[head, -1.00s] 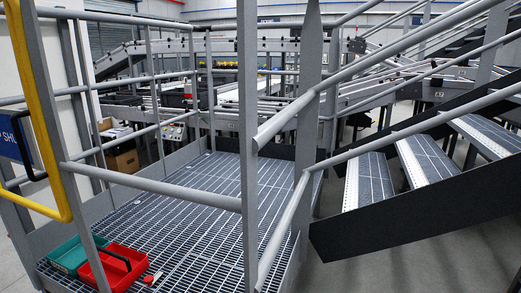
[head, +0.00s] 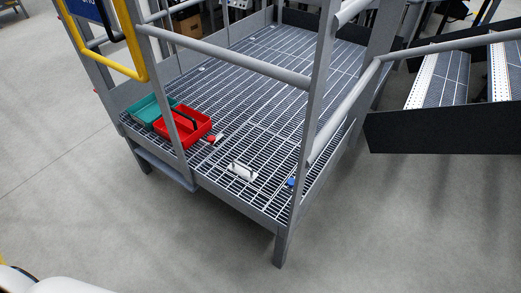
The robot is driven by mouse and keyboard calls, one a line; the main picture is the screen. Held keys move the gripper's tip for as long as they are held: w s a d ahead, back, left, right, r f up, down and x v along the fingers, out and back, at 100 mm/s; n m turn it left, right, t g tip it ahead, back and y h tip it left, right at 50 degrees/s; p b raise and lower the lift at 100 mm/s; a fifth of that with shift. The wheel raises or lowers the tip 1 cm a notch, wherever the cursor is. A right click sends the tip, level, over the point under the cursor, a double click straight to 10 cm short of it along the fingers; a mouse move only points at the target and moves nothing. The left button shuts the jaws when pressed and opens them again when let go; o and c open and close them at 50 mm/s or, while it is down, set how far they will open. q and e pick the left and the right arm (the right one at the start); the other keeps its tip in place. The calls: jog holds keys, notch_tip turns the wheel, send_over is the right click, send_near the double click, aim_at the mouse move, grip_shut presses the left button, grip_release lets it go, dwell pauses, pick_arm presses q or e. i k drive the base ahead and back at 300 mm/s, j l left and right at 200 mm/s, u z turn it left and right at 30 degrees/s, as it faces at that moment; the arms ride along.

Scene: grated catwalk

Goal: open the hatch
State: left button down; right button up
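The catwalk floor is a grey metal grating (head: 262,95) on a raised platform. A pale bracket-like piece (head: 242,171), perhaps a handle, stands on the grating near its front edge. Lighter lines run across the grating behind it and may be the outline of the hatch, but I cannot tell for sure. The grating lies flat and no opening shows in it. Neither of my grippers is in view; only a white rounded part, likely mine, shows at the bottom left.
A teal bin (head: 148,111) and a red bin (head: 183,128) sit at the platform's left front. A small red-and-white item (head: 214,139) and a blue item (head: 291,182) lie on the grating. Grey railings (head: 225,52), a yellow bar (head: 108,63) and stairs (head: 438,75) surround it. Foreground floor is clear.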

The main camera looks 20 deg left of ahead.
aim_at(253, 153)
jog(key=i+j, duration=0.2)
jog(key=i, duration=0.25)
jog(key=i+j, duration=0.25)
jog(key=i, duration=0.25)
jog(key=k+u, duration=0.05)
